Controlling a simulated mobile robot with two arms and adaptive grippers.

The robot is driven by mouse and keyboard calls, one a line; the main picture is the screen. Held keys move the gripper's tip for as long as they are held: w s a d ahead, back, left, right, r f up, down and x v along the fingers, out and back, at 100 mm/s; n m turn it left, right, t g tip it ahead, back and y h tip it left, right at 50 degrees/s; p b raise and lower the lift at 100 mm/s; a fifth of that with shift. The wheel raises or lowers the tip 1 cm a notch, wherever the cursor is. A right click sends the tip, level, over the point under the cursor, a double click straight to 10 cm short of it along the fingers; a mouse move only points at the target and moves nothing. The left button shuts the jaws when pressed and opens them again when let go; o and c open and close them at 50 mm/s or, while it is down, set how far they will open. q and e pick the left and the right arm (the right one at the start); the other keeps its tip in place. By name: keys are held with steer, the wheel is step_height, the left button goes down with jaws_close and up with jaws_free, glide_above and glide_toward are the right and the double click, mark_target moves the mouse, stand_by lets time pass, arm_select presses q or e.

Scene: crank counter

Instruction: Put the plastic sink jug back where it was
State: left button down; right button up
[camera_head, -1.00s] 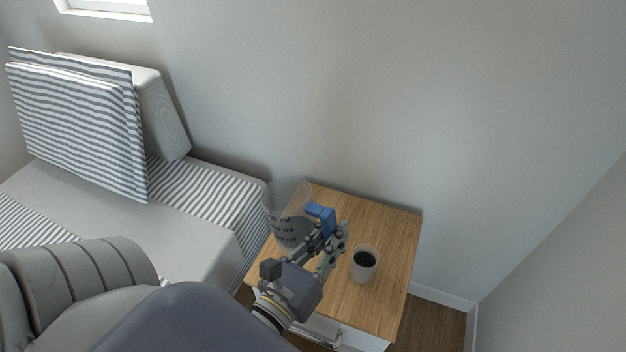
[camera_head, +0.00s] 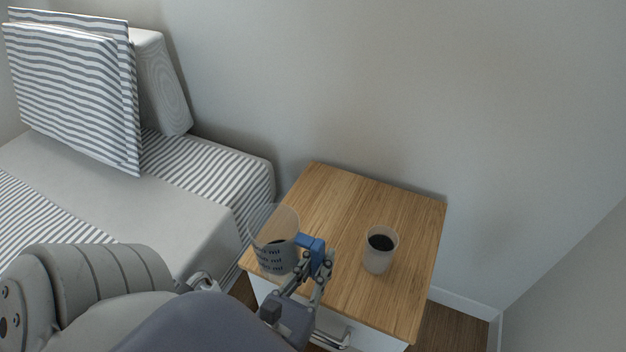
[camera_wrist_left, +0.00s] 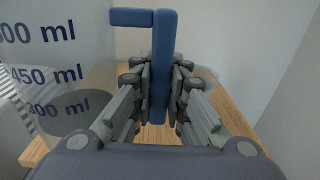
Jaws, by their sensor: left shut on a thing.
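The plastic jug (camera_head: 272,243) is clear with dark ml markings and a blue handle (camera_head: 312,246). Something dark shows in its lower part. My left gripper (camera_head: 318,265) is shut on the blue handle. The jug is at the left front of the wooden top of the nightstand (camera_head: 335,195); I cannot tell whether it touches the top. In the left wrist view the blue handle (camera_wrist_left: 161,65) stands upright between the fingers, with the jug wall (camera_wrist_left: 60,70) to the left. My right gripper is not in view.
A clear cup with dark contents (camera_head: 380,250) stands on the nightstand, right of my left gripper. The back of the top is clear. A bed with striped bedding (camera_head: 205,170) adjoins on the left, a wall (camera_head: 400,90) behind.

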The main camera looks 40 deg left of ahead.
arm_select(q)
steer(key=shift+s+f+b, duration=0.25)
steer(key=shift+f+b, duration=0.35)
steer(key=shift+f, duration=0.5)
steer(key=shift+a+f+y, duration=0.1)
steer(key=shift+f+y, duration=0.1)
steer(key=shift+y, duration=0.1)
steer(key=shift+w+a, duration=0.1)
steer(key=shift+w, duration=0.25)
steer(key=x, duration=0.5)
steer(key=f+x, duration=0.1)
steer(key=x, duration=0.4)
steer(key=f+x, duration=0.1)
steer(key=x, duration=0.4)
steer(key=shift+w+d+p, duration=0.1)
steer(key=shift+d+p, duration=0.2)
steer(key=shift+p, duration=0.05)
step_height(320, 180, down, 3)
steer(key=shift+b, duration=0.9)
steer(key=shift+f, duration=0.1)
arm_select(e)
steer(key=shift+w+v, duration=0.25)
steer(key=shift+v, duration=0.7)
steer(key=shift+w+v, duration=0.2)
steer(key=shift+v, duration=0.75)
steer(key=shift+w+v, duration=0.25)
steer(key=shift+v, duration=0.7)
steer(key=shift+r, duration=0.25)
